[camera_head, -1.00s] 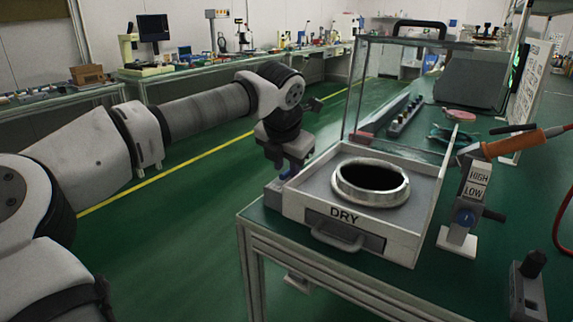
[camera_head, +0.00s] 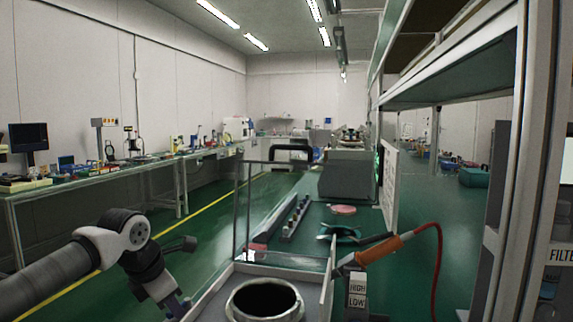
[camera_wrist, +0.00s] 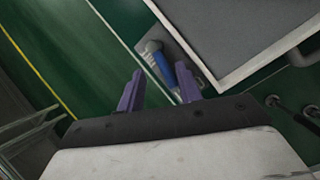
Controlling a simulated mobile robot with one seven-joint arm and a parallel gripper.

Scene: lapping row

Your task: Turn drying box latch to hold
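The drying box (camera_head: 212,290) is cut off at the bottom of the head view, with its clear lid (camera_head: 285,205) raised. In the wrist view, a small blue latch handle (camera_wrist: 162,66) sits on a grey plate beside the box's pale rim (camera_wrist: 222,85). My gripper (camera_wrist: 160,90) is open, its two purple fingers apart and empty. The handle lies beyond and between the fingertips, nearer the right finger; I cannot tell whether they touch. In the head view my gripper (camera_head: 178,306) is low, at the box's left side.
A round metal ring (camera_head: 265,300) sits in the box. To the right are a HIGH/LOW switch post (camera_head: 357,292) and an orange-handled tool (camera_head: 378,250) with a red cable. A shelf frame (camera_head: 508,180) stands at right. Green floor (camera_head: 205,225) is open at left.

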